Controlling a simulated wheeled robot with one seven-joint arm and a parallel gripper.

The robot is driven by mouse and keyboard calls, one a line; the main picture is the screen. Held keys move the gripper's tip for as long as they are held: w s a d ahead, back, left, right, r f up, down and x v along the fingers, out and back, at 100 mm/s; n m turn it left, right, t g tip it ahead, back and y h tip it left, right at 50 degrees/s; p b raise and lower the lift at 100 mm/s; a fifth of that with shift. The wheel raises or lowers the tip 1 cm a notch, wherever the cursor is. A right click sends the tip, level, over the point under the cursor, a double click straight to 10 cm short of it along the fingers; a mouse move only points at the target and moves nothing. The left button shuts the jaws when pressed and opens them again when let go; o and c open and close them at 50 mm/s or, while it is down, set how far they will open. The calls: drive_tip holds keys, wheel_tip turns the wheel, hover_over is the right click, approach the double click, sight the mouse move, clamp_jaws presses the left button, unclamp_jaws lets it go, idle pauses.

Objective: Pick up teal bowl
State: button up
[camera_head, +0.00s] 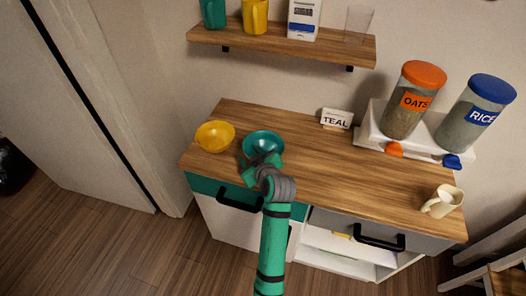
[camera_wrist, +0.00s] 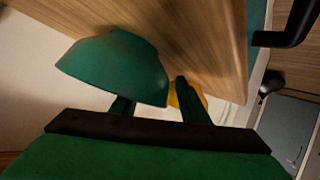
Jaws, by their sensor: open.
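The teal bowl (camera_head: 263,143) sits upright on the wooden cabinet top, left of the middle. My gripper (camera_head: 262,163) is at the bowl's near side, and the arm hides part of the view there. In the wrist view the teal bowl (camera_wrist: 112,62) is large and close in front of my gripper (camera_wrist: 155,98). The fingers are apart; one is partly hidden behind the bowl's rim and the other shows beside it. I cannot tell whether they touch the bowl.
A yellow bowl (camera_head: 215,136) stands close to the left. A TEAL sign (camera_head: 336,119), an oats jar (camera_head: 413,100) and a rice jar (camera_head: 474,113) are at the back. A cream mug (camera_head: 442,201) stands at the right. A shelf (camera_head: 280,42) hangs above. The middle of the countertop is clear.

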clamp_jaws()
drive_tip(key=shift+r, duration=0.15)
